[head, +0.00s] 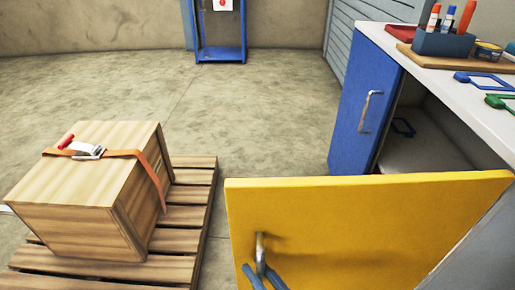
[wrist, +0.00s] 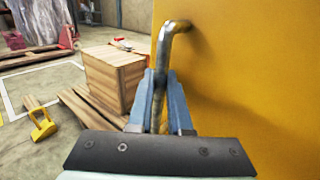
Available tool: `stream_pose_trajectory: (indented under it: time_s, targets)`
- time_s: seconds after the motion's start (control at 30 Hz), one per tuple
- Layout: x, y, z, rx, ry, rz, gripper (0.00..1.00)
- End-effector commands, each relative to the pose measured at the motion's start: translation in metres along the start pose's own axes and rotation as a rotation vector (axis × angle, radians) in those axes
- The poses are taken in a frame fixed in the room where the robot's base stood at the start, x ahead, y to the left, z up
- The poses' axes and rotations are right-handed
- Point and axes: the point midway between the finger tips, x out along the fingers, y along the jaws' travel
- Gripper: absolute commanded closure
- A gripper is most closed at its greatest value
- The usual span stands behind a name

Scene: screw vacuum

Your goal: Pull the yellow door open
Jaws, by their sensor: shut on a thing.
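The yellow door (head: 370,225) stands swung out from the cabinet, its top edge running across the lower right of the head view. It also fills the right of the wrist view (wrist: 250,70). Its metal handle (head: 260,247) shows in the wrist view as a bent bar (wrist: 172,35). My gripper (head: 263,274) is at the handle, with its blue fingers on either side of the bar. In the wrist view my gripper (wrist: 160,95) is shut on the handle. The lower part of the door and handle is cut off in the head view.
The cabinet's blue door (head: 362,105) is beside the open compartment (head: 430,140). The white countertop (head: 450,75) holds a pen box and tools. A wooden crate (head: 85,190) sits on a pallet (head: 190,215) to the left. Floor is clear between the pallet and the cabinet.

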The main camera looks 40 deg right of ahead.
Motion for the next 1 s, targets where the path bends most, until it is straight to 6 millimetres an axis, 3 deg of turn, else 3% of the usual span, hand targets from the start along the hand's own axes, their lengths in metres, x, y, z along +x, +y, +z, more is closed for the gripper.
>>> stream_pose_trajectory:
  time_s: [0.33,0.37,0.43,0.87,1.0]
  targets:
    - [-0.0005,0.0002,0.0009,-0.001,-0.001,0.001,1.0]
    - [-0.0005,0.0001,0.0009,-0.001,-0.001,0.001,0.79]
    - [-0.0004,0.0001,0.0008,-0.001,-0.001,0.001,0.71]
    - [-0.0007,0.0,0.0,0.0,0.0,0.001,0.71]
    - [-0.0087,-0.0007,-0.0017,0.0,0.002,0.0,0.71]
